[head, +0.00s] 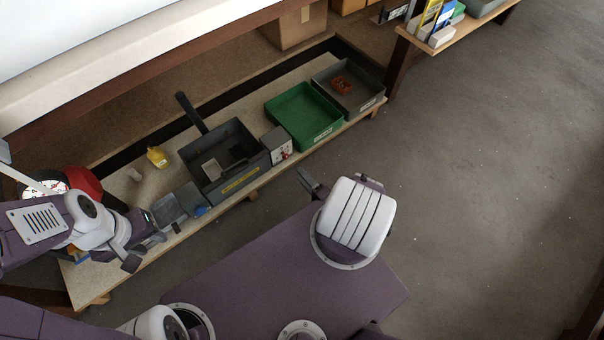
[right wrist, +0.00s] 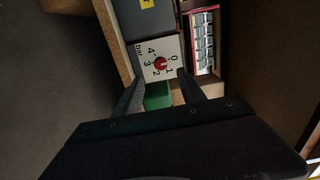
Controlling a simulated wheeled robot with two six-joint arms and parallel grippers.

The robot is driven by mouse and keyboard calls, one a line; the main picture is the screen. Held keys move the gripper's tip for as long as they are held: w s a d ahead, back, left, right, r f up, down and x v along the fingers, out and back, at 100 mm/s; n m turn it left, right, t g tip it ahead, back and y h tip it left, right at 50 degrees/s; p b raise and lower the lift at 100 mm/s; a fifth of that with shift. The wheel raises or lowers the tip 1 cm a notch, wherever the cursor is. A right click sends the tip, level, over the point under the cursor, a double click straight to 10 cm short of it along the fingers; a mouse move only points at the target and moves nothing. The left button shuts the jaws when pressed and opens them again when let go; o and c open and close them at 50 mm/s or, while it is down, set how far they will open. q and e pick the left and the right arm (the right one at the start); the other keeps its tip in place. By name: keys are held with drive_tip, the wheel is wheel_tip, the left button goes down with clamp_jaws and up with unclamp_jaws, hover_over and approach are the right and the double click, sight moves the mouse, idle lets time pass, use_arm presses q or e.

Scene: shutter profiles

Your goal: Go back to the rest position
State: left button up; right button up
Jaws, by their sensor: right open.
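My left gripper (head: 145,250) is low at the left of the head view, over the front edge of the bench. Its two dark fingers stand apart with nothing seen between them. My right arm stands at the middle of the head view, its white cover hiding most of its gripper. In the right wrist view my right gripper (right wrist: 158,90) is open and empty. A box with a bar dial and red knob (right wrist: 160,63) shows beyond its fingertips, apparently not held. That grey box (head: 276,145) stands on the bench between the black and green trays.
The bench (head: 105,275) carries a black tray (head: 218,185), a green tray (head: 300,115), a grey tray (head: 345,100), a yellow bottle (head: 157,157) and a round white dial (head: 45,189) near my left arm. Another table (head: 470,35) is at the upper right. The floor (head: 480,190) at right is clear.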

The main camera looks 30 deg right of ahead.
drive_tip(key=w+a+r+n+g+y, duration=0.4)
drive_tip(key=a+r+n+g+y, duration=0.6)
drive_tip(key=r+g, duration=0.35)
drive_tip(key=s+a+r+n+g+h, duration=0.1)
drive_tip(key=s+r+n+g+h, duration=0.15)
drive_tip(key=s+r+h, duration=0.55)
drive_tip(key=s+a+r+n+g+h, duration=0.1)
drive_tip(key=s+r+n+h, duration=0.25)
drive_tip(key=r, duration=0.85)
wheel_tip(320, 180, up, 38)
drive_tip(key=p, duration=3.7)
drive_tip(key=shift+s+d+r+n+p, duration=0.15)
drive_tip(key=shift+s+d+n+p, duration=0.15)
drive_tip(key=shift+s+n+p, duration=0.1)
drive_tip(key=shift+y, duration=0.25)
